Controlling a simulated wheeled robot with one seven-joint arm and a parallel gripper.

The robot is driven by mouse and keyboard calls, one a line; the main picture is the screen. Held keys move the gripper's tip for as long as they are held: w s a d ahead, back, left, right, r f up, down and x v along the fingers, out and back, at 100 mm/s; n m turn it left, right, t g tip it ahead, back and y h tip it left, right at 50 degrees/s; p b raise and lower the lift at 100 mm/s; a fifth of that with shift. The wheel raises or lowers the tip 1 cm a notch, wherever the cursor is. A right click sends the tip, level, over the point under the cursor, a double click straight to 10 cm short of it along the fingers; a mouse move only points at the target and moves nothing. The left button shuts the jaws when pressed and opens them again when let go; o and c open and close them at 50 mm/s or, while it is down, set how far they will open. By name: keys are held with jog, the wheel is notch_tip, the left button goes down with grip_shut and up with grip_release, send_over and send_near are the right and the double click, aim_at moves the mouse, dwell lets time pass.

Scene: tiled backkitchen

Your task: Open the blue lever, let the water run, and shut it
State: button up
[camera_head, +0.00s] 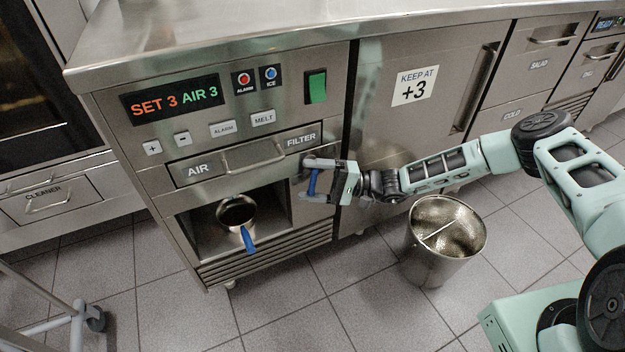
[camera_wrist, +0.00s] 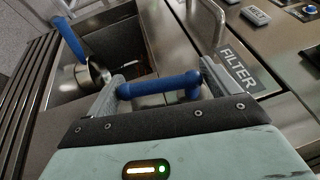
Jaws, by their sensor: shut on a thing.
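The blue lever (camera_head: 312,182) is on the front of the steel cabinet, just right of the recess and below the FILTER label. My gripper (camera_head: 319,180) is shut on it. In the wrist view the blue lever (camera_wrist: 160,87) lies crosswise between the two grey fingers. A steel pot (camera_head: 237,213) with a blue handle (camera_head: 248,239) is in the recess; it also shows in the wrist view (camera_wrist: 84,76). I see no running water, and the spout cannot be made out.
A steel bucket (camera_head: 444,243) stands on the tiled floor below my arm. A drawer handle (camera_head: 266,155) juts out left of the lever. A cabinet door (camera_head: 420,110) with a long handle is to the right.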

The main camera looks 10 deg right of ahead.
jog(key=o, duration=1.2)
jog(key=shift+c, duration=0.2)
jog(key=s+d+f+p, duration=0.1)
jog(key=s+d+f, duration=0.1)
jog(key=d, duration=1.5)
jog(key=shift+f, duration=0.3)
